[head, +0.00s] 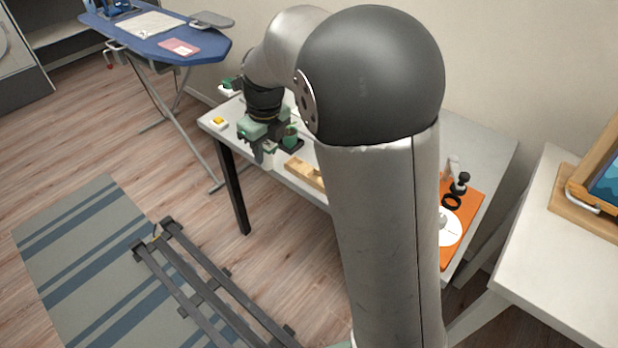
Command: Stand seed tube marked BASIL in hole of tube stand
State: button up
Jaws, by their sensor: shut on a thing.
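My gripper (263,154) hangs over the front left part of the narrow grey table, pointing down. It is shut on a small pale thing at its fingertips, which looks like a seed tube. It is too small for me to read any label such as BASIL. A light wooden piece (304,173) with recesses lies on the table just right of my gripper; I cannot tell whether it is the tube stand. A green thing (291,131) stands by a dark base right behind the gripper. My own arm hides the middle of the table.
The grey table (483,143) carries a white item with a yellow top (219,123) at its left end and an orange board (472,205) with a white disc at its right. A blue ironing board (185,45) stands behind left. A white desk (560,240) is at right.

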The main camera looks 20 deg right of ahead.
jog(key=w+d+f, duration=0.2)
jog(key=w+f, duration=0.1)
jog(key=w+d+f, duration=0.3)
jog(key=w+d+f+p, duration=0.1)
jog(key=w+d+f, duration=0.2)
jog(key=w, duration=0.1)
jog(key=shift+w+d+f, duration=0.25)
jog(key=shift+f, duration=0.1)
jog(key=shift+w+d+f, duration=0.1)
jog(key=shift+w+f, duration=0.05)
jog(key=shift+f, duration=1.55)
jog(key=shift+f, duration=0.15)
jog(key=o, duration=1)
